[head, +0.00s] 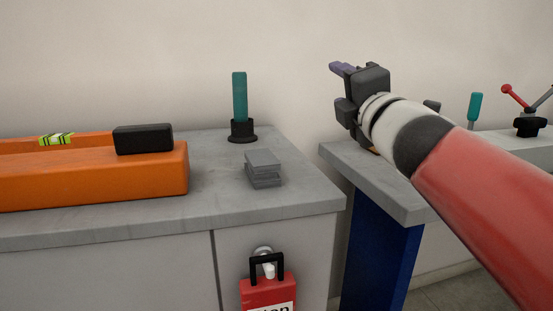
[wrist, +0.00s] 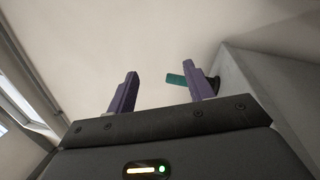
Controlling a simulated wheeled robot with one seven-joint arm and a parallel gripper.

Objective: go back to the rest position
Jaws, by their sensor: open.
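My gripper (head: 342,68) is raised in the head view, above the left end of the right-hand grey worktop (head: 385,185). Its purple fingers point left and away.
The left grey worktop (head: 220,203) bears an orange block (head: 95,180) with a black piece (head: 143,139), a teal upright handle (head: 240,97) and grey plates (head: 263,170). A red tag (head: 268,291) hangs in front. A gap separates the worktops. Red-tipped levers (head: 515,97) stand far right.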

